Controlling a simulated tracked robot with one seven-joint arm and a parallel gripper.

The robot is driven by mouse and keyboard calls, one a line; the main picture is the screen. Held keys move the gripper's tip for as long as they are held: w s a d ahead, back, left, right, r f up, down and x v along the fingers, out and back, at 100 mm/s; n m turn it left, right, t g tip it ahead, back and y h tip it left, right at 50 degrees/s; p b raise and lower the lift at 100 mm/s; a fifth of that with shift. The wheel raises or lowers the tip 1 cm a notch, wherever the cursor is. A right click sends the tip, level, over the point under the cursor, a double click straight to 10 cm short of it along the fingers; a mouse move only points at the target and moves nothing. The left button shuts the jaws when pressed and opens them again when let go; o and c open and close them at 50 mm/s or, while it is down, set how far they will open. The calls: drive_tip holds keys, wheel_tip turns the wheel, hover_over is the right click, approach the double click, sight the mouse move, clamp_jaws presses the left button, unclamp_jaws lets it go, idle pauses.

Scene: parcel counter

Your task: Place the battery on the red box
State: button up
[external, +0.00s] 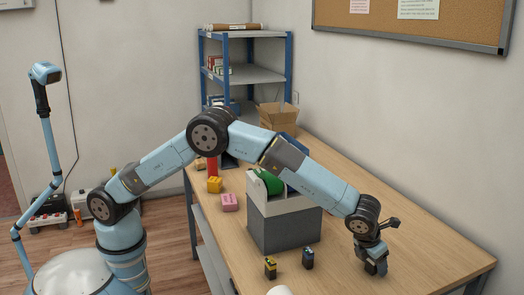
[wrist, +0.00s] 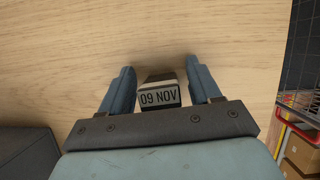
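My gripper (external: 377,268) is low over the right part of the table in the external view. In the wrist view my gripper (wrist: 162,80) is open, its two fingers on either side of a small block marked "09 NOV" (wrist: 159,97), with narrow gaps. The external view hides this block. Two small dark upright items stand left of my gripper, one with yellow (external: 270,267) and one dark blue (external: 308,258); either may be the battery, but I cannot tell.
A grey bin (external: 285,229) with a green item stands mid-table, left of my gripper. A red cylinder (external: 212,166), an open cardboard box (external: 279,117) and a blue shelf rack (external: 245,74) are farther back. The table's right part (external: 428,245) is clear.

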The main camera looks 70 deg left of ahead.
drive_tip(key=c, duration=1)
